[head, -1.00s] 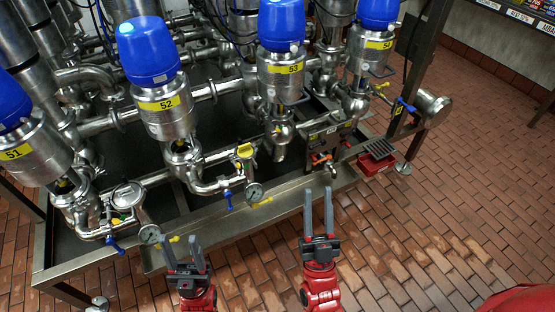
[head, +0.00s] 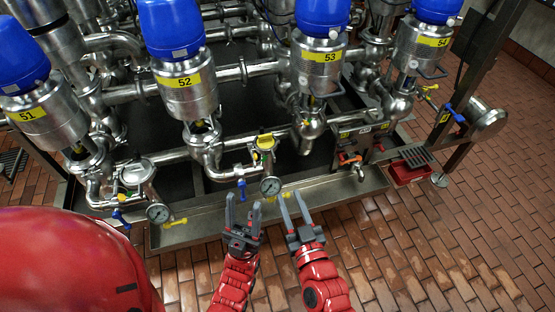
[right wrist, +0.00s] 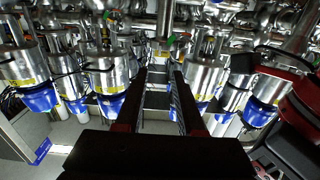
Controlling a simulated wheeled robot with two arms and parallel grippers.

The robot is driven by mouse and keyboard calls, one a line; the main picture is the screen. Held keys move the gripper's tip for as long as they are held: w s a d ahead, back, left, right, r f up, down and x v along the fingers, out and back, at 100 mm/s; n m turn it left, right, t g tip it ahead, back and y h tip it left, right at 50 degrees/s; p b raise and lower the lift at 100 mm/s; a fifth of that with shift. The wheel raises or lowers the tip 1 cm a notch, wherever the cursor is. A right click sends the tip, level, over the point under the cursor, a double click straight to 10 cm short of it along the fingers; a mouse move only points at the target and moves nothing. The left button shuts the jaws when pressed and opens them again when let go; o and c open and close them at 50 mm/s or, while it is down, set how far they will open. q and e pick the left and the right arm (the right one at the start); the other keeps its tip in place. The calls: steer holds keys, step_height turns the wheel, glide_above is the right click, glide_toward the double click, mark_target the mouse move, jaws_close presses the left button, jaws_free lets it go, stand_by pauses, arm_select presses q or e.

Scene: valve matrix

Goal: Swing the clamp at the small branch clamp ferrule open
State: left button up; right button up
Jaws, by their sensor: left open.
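My left gripper (head: 243,208) is open and empty in the head view, in front of the frame's front edge, below the pressure gauge (head: 270,186) near valve 52. My right gripper (head: 291,200) is open and empty just to its right; its spread fingers also show in the right wrist view (right wrist: 161,95). A small branch with a yellow-handled fitting (head: 265,142) and a blue handle (head: 241,184) stands beyond my left gripper. Another branch with a round cap (head: 134,174) is at the left. I cannot tell which joint is the small branch clamp ferrule; its clamp is too small to make out.
Blue-topped valves 51 (head: 28,115), 52 (head: 184,85), 53 (head: 320,65) and 54 (head: 422,45) stand behind the branches. The steel tray edge (head: 330,195) runs in front. The brick floor (head: 450,255) is clear at lower right.

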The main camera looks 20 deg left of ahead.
mark_target(275, 160)
steer(key=p+x, duration=0.1)
steer(key=x, duration=1.2)
jaws_close()
stand_by(1.0)
